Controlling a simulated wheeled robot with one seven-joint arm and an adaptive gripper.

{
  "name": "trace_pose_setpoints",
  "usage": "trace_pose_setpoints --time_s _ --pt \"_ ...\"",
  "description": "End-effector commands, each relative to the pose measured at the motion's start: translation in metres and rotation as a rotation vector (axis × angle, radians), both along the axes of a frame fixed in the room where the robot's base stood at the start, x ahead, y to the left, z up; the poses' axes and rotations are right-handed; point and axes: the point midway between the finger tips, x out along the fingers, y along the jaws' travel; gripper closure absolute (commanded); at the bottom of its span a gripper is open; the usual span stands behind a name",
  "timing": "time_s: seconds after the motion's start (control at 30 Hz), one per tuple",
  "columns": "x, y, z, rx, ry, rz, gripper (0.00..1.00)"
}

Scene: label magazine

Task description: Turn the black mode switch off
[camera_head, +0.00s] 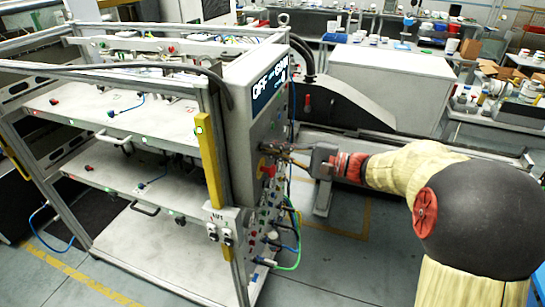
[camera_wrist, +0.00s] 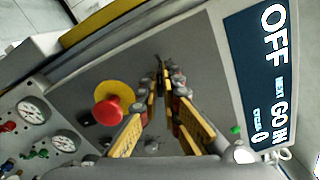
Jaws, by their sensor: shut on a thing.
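My gripper (camera_head: 279,152) reaches from the right to the grey control panel (camera_head: 240,110) on the side of the label magazine. In the wrist view, my gripper (camera_wrist: 162,82) points at the panel face, its yellow-and-grey fingers converging. The black mode switch (camera_wrist: 159,62) shows as a small dark shape between the fingertips, which are shut on it. Most of it is hidden by the fingers, so I cannot tell its exact setting. In the head view the switch is hidden behind my gripper.
A red mushroom button on a yellow base (camera_wrist: 113,108) sits left of the fingers. Several gauges (camera_wrist: 33,111) are farther left. A dark sign reading "OFF" (camera_wrist: 272,35) is on the right. Hoses (camera_head: 294,225) hang low on the panel. Open floor (camera_head: 345,260) lies in front.

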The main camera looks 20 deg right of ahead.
Motion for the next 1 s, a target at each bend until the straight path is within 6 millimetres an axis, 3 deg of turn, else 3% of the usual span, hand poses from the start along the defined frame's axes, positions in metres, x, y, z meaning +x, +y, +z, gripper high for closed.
trace_pose_setpoints --time_s 0.57,0.6,0.8,1.0 --pt "-0.0005 0.0003 -0.0020 -0.019 -0.021 0.001 1.00" --pt "-0.0005 0.0004 -0.0021 -0.019 -0.021 0.001 0.92" --pt "-0.0003 0.0002 -0.0015 -0.019 -0.022 0.001 0.81" --pt "-0.0002 0.0002 -0.0010 -0.018 -0.023 0.000 0.76"
